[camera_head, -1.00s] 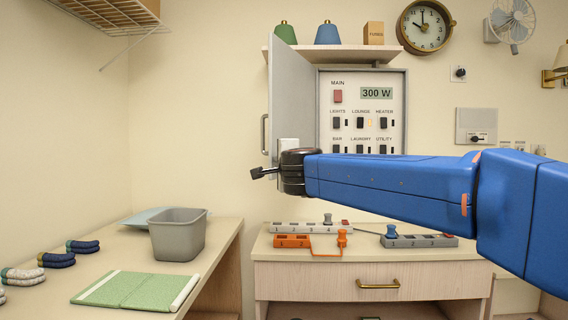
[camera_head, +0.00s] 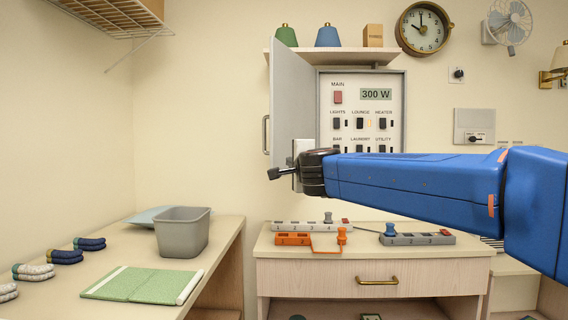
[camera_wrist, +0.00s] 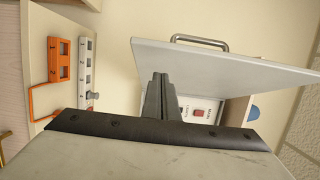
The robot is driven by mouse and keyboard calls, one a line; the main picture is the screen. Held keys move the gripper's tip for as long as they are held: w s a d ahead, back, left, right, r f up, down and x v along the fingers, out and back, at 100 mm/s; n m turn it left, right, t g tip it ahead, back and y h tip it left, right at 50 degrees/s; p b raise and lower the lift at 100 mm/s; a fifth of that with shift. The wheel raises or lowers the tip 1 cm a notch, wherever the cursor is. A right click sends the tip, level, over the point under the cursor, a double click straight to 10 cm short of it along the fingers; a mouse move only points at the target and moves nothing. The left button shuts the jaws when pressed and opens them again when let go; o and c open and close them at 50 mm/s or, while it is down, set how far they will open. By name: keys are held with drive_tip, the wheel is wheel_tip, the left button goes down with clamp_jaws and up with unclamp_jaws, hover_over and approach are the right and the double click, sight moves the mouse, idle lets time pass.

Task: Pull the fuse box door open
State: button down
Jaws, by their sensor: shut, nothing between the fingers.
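The grey fuse box door (camera_head: 290,95) stands wide open, swung out from the left side of the fuse box (camera_head: 398,110). The panel inside, with its switches and 300 W display, is exposed. The door's bar handle (camera_head: 266,134) is on its outer face, at the left. My gripper (camera_head: 278,173) is by the door's lower part, its tips pointing left. In the wrist view its fingers (camera_wrist: 160,80) are together and empty, in front of the door (camera_wrist: 225,72) on the panel side, away from the handle (camera_wrist: 200,41). I cannot tell whether they touch the door.
A shelf (camera_head: 336,54) is above the fuse box. Below, a drawer cabinet (camera_head: 320,273) carries orange and grey socket strips. A grey bin (camera_head: 182,233) and a green mat (camera_head: 140,285) are on the left table. The wall left of the door is clear.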

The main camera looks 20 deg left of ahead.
drive_tip(key=s+d, duration=0.2)
drive_tip(key=s, duration=0.7)
drive_tip(key=s+d+f+n+g, duration=0.2)
drive_tip(key=d+f+n, duration=0.3)
drive_tip(key=d, duration=0.8)
drive_tip(key=s+d+f+n+g, duration=0.1)
drive_tip(key=d+f+n, duration=0.45)
drive_tip(key=d, duration=0.85)
drive_tip(key=s+d+f+g+h, duration=0.3)
drive_tip(key=s+d+f+h, duration=0.2)
drive_tip(key=s+d+f, duration=0.7)
drive_tip(key=s+d+f+g+h, duration=0.3)
drive_tip(key=s+d+f+h, duration=0.2)
drive_tip(key=s+d+f, duration=0.8)
drive_tip(key=d+f, duration=0.7)
drive_tip(key=shift+s+d+f+g+h, duration=0.2)
drive_tip(key=shift+s+d+g+h, duration=0.1)
drive_tip(key=shift+d+g, duration=0.1)
